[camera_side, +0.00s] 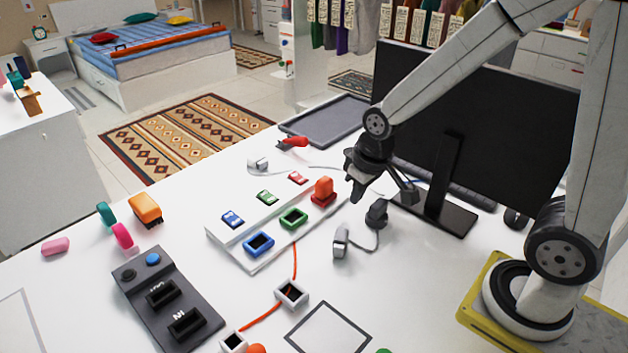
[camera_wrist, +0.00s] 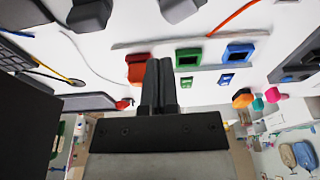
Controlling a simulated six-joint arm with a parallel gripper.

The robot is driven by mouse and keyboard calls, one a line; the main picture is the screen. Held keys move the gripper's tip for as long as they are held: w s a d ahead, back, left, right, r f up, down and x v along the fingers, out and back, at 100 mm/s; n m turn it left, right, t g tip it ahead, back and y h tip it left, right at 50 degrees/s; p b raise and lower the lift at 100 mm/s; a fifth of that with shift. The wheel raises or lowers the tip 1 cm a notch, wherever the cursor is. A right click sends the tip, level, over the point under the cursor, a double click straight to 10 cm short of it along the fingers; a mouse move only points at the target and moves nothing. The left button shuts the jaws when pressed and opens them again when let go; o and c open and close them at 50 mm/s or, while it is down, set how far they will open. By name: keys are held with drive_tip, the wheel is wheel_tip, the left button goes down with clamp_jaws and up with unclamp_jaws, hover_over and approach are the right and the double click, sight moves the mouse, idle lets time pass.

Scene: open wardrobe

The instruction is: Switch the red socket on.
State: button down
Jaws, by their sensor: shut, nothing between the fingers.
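A white power strip (camera_side: 252,262) lies on the table with a blue socket (camera_side: 258,244), a green socket (camera_side: 293,218) and a red socket (camera_side: 323,201). An orange-red plug (camera_side: 323,186) stands in the red socket. The red switch (camera_side: 298,178), green switch (camera_side: 267,197) and blue switch (camera_side: 232,219) sit along the strip's far side. My gripper (camera_side: 355,193) is shut and empty, just right of the red socket in the side view. In the wrist view its fingers (camera_wrist: 159,66) are together beside the red socket (camera_wrist: 138,70). The red switch is hidden there, apparently behind the fingers.
A monitor (camera_side: 480,120) stands behind and right of my gripper. Grey and black plugs (camera_side: 341,240) with cables lie in front of it. A red-tipped object (camera_side: 293,142) and a grey tray (camera_side: 325,120) are beyond the strip. A dark panel (camera_side: 165,300) lies at front left.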

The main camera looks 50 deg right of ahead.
wheel_tip(320, 180, up, 5)
drive_tip(key=g, duration=0.1)
hover_over(297, 176)
drive_tip(key=s, duration=0.2)
drive_tip(key=shift+w+r, duration=0.35)
drive_tip(key=shift+w, duration=0.35)
drive_tip(key=f, duration=0.4)
drive_tip(key=w+f, duration=0.1)
drive_tip(key=f, duration=0.9)
drive_tip(key=shift+w, duration=0.35)
drive_tip(key=shift+f, duration=0.15)
drive_tip(key=shift+s+r, duration=0.3)
drive_tip(key=shift+s, duration=0.4)
